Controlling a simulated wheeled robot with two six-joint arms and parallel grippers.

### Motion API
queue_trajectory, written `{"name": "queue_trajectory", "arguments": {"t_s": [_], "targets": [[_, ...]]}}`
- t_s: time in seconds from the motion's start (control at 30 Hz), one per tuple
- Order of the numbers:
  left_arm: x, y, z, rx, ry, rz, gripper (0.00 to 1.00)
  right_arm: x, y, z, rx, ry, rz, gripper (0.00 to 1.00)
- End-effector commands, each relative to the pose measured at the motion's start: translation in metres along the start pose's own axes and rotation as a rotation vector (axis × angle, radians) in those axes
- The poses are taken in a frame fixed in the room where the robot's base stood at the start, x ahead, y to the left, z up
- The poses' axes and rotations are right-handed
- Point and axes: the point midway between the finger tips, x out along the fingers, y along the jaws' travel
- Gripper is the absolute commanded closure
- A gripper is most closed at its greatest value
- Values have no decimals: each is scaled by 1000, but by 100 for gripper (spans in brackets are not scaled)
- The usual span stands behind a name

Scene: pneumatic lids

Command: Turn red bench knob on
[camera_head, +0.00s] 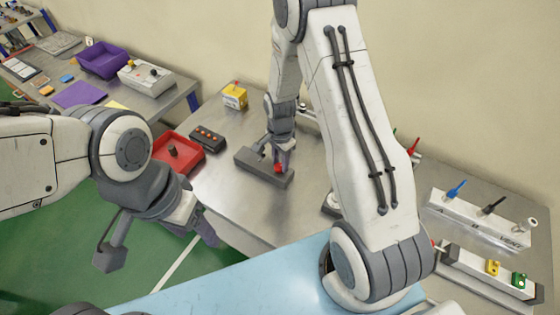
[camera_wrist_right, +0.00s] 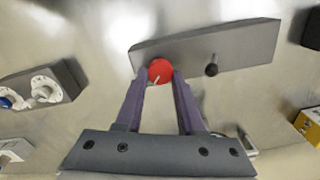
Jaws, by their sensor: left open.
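The red bench knob (camera_head: 278,168) sits at the right end of a dark grey block (camera_head: 252,165) on the metal bench. In the right wrist view the knob (camera_wrist_right: 160,71) is round, with a short white line slanting on its face. It is at the left end of the block (camera_wrist_right: 240,48), which also carries a small black lever (camera_wrist_right: 211,67). My right gripper (camera_wrist_right: 160,78) reaches down to the knob, one purple finger against each side, and appears shut on it. My left gripper (camera_head: 205,232) hangs open and empty over the green floor, left of the bench edge.
A red tray (camera_head: 188,160) with a dark knob-like piece, a black button box (camera_head: 208,138) and a yellow box (camera_head: 235,96) stand nearby. A valve block with coloured levers (camera_head: 480,222) stands at right. My right arm hides part of the bench.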

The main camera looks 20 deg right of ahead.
Motion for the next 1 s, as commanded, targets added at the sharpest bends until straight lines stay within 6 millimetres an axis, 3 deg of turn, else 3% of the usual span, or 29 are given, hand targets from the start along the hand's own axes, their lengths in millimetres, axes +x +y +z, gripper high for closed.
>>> {"name": "queue_trajectory", "arguments": {"t_s": [0.03, 0.07, 0.47, 1.0], "targets": [[0, 0, 0, 0, 0, 0, 36, 0, 0, 0, 0, 0, 0, 89], [0, 0, 0, 0, 0, 0, 36, 0, 0, 0, 0, 0, 0, 100], [2, 0, 0, 0, 0, 0, 36, 0, -1, 0, -55, -1, -1, 100], [14, -1, 1, -3, 0, 0, 36, 1, -3, 2, -490, -2, -1, 100]]}}
